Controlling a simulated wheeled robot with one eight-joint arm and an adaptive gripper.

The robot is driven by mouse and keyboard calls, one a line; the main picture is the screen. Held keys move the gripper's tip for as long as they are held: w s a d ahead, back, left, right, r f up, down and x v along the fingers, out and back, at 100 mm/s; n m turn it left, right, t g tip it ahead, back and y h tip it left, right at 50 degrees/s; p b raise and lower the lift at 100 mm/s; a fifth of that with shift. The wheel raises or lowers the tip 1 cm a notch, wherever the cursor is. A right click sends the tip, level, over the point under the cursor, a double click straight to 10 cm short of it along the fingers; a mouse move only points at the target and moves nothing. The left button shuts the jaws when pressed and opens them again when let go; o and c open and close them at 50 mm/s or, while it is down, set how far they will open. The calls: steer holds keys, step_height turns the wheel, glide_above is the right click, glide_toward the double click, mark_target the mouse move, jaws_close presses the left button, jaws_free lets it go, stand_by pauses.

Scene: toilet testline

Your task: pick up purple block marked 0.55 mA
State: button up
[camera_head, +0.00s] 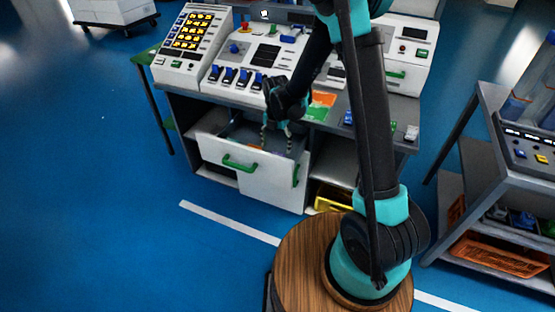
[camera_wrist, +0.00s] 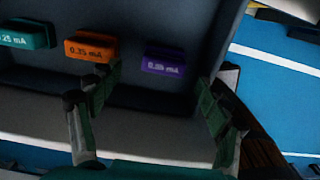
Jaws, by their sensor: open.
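The purple block (camera_wrist: 163,64) lies in the open drawer; its label is blurred and looks like 0.55 mA. In the wrist view it lies beyond my gripper (camera_wrist: 160,110), between the lines of the two fingers. The fingers are apart with nothing between them. An orange block (camera_wrist: 90,50) marked 0.35 mA and a teal block (camera_wrist: 28,34) marked 0.25 mA lie to its left. In the head view, my gripper (camera_head: 276,137) points down over the open drawer (camera_head: 240,176). The purple block cannot be made out there.
The drawer's wall (camera_wrist: 205,40) stands just right of the purple block. The drawer front has a green handle (camera_head: 239,164). The control desk (camera_head: 245,75) with switches stands behind. A shelf cart (camera_head: 490,165) stands at the right. The blue floor at the left is clear.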

steer(key=shift+s+d+f, duration=0.1)
steer(key=shift+d+f, duration=0.05)
steer(key=shift+f, duration=1.2)
steer(key=shift+d+f, duration=0.1)
steer(key=shift+f, duration=1.2)
steer(key=c, duration=1.3)
steer(key=shift+r, duration=0.1)
